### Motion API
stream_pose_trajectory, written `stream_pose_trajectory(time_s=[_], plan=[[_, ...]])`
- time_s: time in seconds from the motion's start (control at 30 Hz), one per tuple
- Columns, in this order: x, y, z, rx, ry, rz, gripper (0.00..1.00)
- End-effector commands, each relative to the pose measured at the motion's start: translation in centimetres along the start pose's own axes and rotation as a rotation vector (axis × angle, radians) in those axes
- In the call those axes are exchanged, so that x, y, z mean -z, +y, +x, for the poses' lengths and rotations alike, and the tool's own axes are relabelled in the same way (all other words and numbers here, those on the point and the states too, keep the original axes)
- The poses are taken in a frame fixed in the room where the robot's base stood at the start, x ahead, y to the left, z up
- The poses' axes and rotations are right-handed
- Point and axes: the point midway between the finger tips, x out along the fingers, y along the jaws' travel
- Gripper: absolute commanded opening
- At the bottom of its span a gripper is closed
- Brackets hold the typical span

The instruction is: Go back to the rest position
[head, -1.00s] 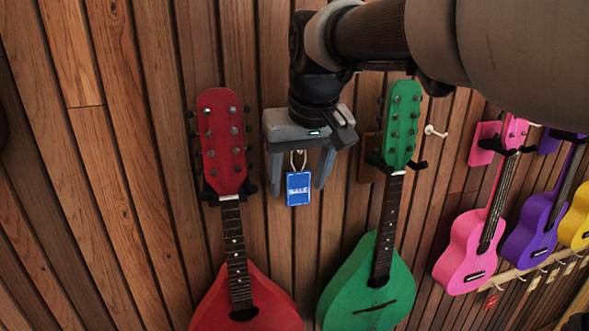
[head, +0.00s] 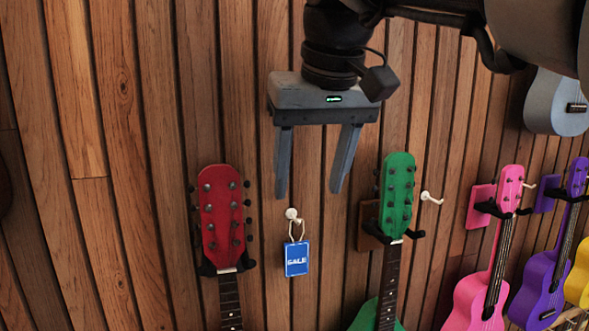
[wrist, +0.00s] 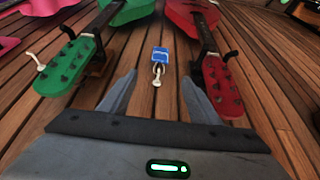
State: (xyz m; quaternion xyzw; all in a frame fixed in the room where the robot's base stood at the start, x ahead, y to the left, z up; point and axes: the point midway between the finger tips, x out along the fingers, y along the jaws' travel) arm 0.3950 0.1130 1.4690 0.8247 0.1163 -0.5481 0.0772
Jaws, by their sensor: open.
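My gripper (head: 310,190) is open and empty, its two grey fingers pointing down in the head view. A blue SALE tag (head: 296,259) hangs by its loop from a white peg (head: 292,215) on the wall, below and between the fingertips in the picture. In the wrist view the fingers (wrist: 158,85) are spread apart, and the tag (wrist: 161,55) and the peg (wrist: 157,83) appear beyond and between them, with nothing held.
A red instrument (head: 222,215) hangs left of the tag and a green one (head: 398,195) right of it. Pink (head: 490,270), purple (head: 550,265) and grey (head: 556,102) ukuleles hang farther right. The wooden wall (head: 130,120) at the left is bare.

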Motion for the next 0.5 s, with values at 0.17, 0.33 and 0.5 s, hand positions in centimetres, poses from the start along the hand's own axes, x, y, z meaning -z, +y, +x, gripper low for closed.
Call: stream_pose_trajectory(time_s=[0.17,0.33,0.5], plan=[[-1.5,0.8,0.1,-0.016,0.004,0.020,0.57],[-7.2,3.6,3.4,-0.065,0.029,0.096,0.57],[-14.5,6.1,8.1,-0.102,0.064,0.180,0.57]])
